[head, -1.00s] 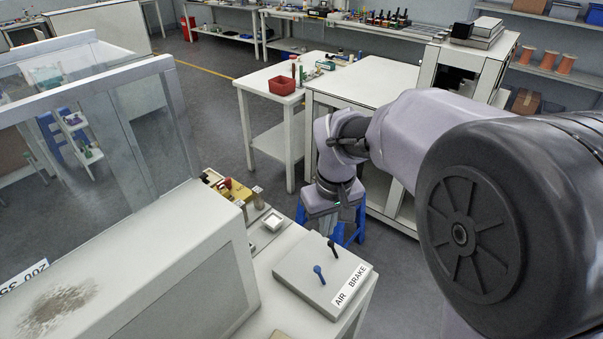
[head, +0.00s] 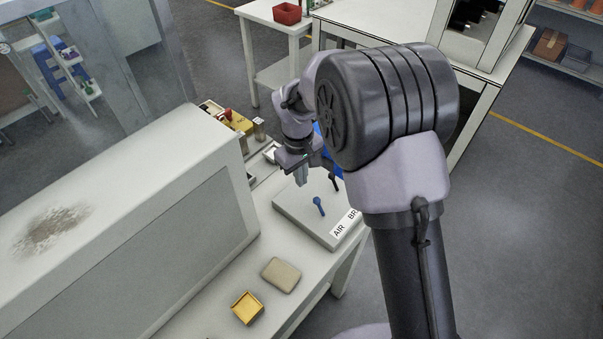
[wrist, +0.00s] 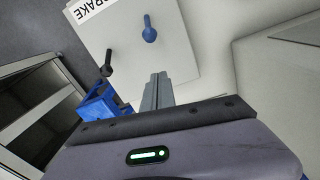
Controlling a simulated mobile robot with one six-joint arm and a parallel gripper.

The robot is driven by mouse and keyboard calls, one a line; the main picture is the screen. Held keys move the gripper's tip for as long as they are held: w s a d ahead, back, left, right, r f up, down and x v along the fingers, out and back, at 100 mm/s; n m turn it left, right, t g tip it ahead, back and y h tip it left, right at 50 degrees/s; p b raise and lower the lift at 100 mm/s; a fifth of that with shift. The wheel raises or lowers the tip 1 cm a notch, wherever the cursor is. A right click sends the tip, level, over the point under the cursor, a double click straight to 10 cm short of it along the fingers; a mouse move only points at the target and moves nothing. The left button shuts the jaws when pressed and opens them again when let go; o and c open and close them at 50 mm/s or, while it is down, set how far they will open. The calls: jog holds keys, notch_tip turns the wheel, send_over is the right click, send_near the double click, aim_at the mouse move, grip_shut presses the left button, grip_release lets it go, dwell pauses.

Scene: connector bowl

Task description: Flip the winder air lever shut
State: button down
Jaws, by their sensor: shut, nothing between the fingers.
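A pale panel box (head: 300,220) labelled AIR BRAKE carries two levers and sits on the white bench. The blue lever (head: 319,205) stands nearer the AIR end of the label. The black lever (head: 335,182) stands behind it, partly against my arm. My gripper (head: 301,178) is shut and empty over the panel's far left part, behind the blue lever. In the wrist view the fingertips (wrist: 157,80) point toward the blue lever (wrist: 150,28), apart from it. The black lever (wrist: 107,62) is to their left there.
A large white machine housing (head: 130,220) rises left of the panel. A beige pad (head: 281,275) and a yellow tray (head: 247,308) lie on the near bench. Small items sit behind the panel.

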aim_at(320, 207)
notch_tip(320, 207, down, 4)
jog(key=shift+d+f+b, duration=0.1)
jog(key=shift+b, duration=0.6)
jog(key=shift+s+d+r+b, duration=0.5)
jog(key=shift+s+d+r, duration=0.45)
jog(key=shift+s+d, duration=0.25)
jog(key=shift+s+r, duration=0.1)
jog(key=shift+s, duration=0.05)
